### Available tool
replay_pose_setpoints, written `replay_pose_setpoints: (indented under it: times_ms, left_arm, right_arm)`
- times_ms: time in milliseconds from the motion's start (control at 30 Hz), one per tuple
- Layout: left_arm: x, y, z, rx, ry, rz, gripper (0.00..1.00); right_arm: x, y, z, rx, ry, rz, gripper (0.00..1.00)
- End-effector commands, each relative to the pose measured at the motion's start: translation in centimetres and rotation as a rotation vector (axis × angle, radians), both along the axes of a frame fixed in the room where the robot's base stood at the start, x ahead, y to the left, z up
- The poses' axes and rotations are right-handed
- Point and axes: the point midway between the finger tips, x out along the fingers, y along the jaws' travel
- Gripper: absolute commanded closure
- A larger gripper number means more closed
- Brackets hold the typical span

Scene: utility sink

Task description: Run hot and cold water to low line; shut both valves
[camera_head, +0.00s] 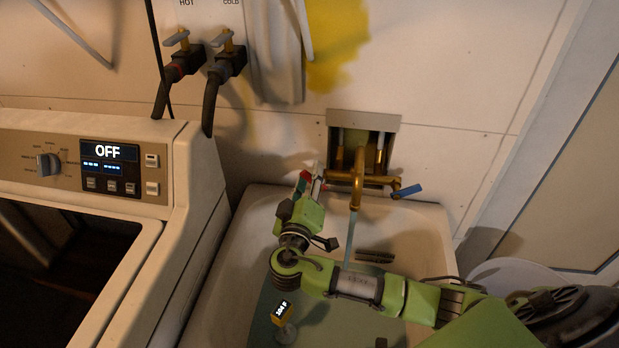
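A utility sink (424,228) stands below a brass faucet (357,180) on the wall. A pale stream of water (351,241) falls from its spout, and bluish water (262,318) lies in the basin. The blue valve handle (408,191) is on the faucet's right, angled outward. The red valve handle (304,179) is on its left, partly hidden by my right gripper (311,184). The fingertips are at or beside the red handle; contact and finger opening are unclear. My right arm crosses the basin and hides part of it. No fill line is distinguishable. My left gripper is out of view.
A washing machine (180,190) reading OFF stands close on the left. Hot and cold hose taps (225,60) are on the wall above it. A pale round object (510,272) is at right.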

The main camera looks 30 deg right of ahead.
Motion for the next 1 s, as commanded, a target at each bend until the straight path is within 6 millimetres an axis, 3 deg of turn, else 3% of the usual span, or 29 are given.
replay_pose_setpoints:
  times_ms: [167,267,300,667,1000]
  left_arm:
    - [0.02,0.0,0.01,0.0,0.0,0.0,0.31]
    - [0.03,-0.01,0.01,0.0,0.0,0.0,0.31]
    - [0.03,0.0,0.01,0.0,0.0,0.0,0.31]
    - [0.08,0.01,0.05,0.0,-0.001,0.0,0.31]
    - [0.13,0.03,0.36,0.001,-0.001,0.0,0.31]
  right_arm:
    - [-0.02,0.01,0.0,0.0,0.0,0.0,0.71]
    - [-0.03,0.01,-0.01,0.0,0.0,0.0,0.97]
    - [-0.03,0.03,-0.01,0.0,0.0,0.0,1.0]
    - [-0.02,0.15,-0.15,-0.025,0.02,0.0,1.0]
    - [0.24,0.47,-0.82,-0.191,0.148,-0.001,1.0]
